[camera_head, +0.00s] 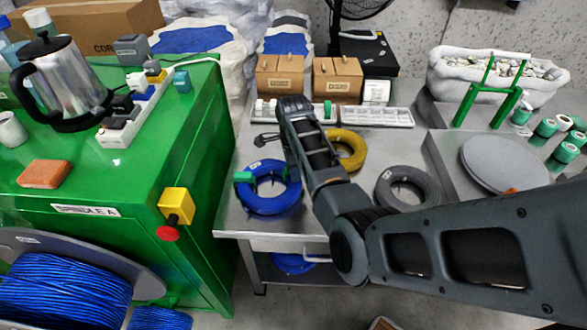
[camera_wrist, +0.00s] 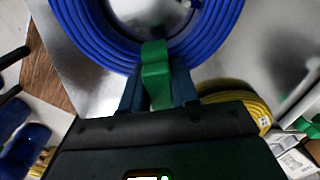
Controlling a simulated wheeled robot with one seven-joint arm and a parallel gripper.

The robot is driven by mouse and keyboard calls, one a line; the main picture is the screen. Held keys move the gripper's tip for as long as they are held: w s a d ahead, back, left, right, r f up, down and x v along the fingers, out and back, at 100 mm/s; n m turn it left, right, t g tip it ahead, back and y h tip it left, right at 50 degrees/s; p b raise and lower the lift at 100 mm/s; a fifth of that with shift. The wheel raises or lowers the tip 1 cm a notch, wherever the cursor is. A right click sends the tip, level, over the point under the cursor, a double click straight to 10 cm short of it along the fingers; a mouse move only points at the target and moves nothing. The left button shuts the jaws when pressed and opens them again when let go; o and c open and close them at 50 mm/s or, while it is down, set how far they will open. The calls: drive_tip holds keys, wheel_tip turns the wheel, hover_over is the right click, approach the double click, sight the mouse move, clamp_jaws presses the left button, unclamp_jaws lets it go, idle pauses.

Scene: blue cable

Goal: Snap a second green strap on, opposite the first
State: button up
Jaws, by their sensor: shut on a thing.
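The blue cable coil (camera_head: 266,205) lies flat on the metal table. A green strap (camera_head: 243,178) sits around its left side. In the wrist view the near part of the blue coil (camera_wrist: 100,38) curves across the top. My gripper (camera_wrist: 157,90) is shut on a second green strap (camera_wrist: 157,78). The upper end of this strap overlaps the outer edge of the coil. I cannot tell whether it is closed around the cable. In the head view my own arm hides the fingers and the held strap.
A yellow coil (camera_head: 352,150) lies behind my arm and a grey coil (camera_head: 403,188) to its right. A white tray (camera_head: 370,116) and two cardboard boxes (camera_head: 280,76) stand at the back. The green cabinet (camera_head: 190,130) borders the table on the left.

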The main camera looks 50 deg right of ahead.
drive_tip(key=shift+r+p, duration=0.65)
drive_tip(key=shift+p, duration=0.1)
drive_tip(key=shift+f, duration=0.45)
idle(1.2)
drive_tip(key=o, duration=1.2)
drive_tip(key=shift+o, duration=0.2)
drive_tip(key=shift+r, duration=0.1)
drive_tip(key=shift+r+p, duration=0.6)
drive_tip(key=shift+r, duration=2.85)
drive_tip(key=shift+s+f, duration=0.1)
